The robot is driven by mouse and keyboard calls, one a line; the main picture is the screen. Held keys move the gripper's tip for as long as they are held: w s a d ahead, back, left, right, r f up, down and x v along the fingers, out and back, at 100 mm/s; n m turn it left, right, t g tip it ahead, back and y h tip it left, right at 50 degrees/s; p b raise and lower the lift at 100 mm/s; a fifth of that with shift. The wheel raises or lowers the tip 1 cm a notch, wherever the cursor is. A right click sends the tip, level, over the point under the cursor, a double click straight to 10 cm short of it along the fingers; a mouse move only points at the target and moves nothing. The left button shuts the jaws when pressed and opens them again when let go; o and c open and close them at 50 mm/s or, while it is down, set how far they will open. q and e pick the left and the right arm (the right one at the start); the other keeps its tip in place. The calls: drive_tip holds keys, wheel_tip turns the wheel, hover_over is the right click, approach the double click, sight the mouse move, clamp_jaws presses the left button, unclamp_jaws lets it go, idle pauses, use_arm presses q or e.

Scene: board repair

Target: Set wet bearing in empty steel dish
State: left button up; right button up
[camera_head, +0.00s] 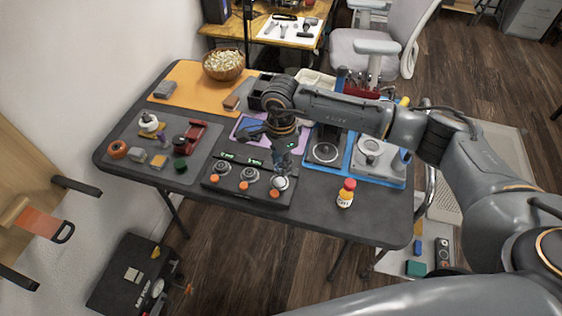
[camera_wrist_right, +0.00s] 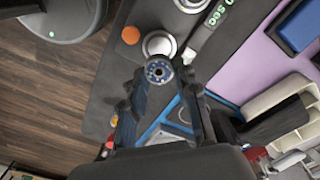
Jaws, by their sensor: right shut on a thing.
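My right gripper (camera_head: 282,167) points down over the dark station board (camera_head: 212,183) at the table's front edge. In the right wrist view, its fingers (camera_wrist_right: 158,88) are shut on a ring-shaped bearing (camera_wrist_right: 158,70) with a dark blue face. The bearing is in front of a round steel dish (camera_wrist_right: 159,43) and overlaps its rim in that view; I cannot tell if they touch. In the head view this right-hand dish (camera_head: 280,184) is just below my fingertips. A middle dish (camera_head: 250,175) and a left dish (camera_head: 223,168) sit beside it; their contents are too small to tell. My left gripper is out of view.
Orange knobs and green-lit displays line the board. A blue mat (camera_head: 358,170) with devices lies beyond. A grey mat (camera_head: 205,158) with several small parts is at left. Bare table surrounds the bottle.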

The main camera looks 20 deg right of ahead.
sight(281, 181)
drive_tip(key=shift+a+f+b, duration=0.15)
drive_tip(key=shift+f+b, duration=0.4)
drive_tip(key=shift+f, duration=0.65)
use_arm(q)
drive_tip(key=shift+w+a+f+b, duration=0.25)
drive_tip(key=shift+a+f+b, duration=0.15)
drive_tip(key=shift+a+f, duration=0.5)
use_arm(e)
drive_tip(key=shift+f, duration=0.9)
use_arm(q)
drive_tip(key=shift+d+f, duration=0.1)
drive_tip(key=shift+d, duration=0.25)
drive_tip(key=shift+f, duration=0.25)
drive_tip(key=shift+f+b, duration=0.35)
drive_tip(key=shift+b, duration=0.25)
use_arm(e)
drive_tip(key=shift+f, duration=0.1)
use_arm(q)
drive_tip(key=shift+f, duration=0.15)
use_arm(e)
drive_tip(key=shift+f, duration=0.15)
use_arm(q)
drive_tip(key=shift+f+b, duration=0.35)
drive_tip(key=shift+b, duration=0.15)
use_arm(e)
drive_tip(key=shift+f, duration=0.25)
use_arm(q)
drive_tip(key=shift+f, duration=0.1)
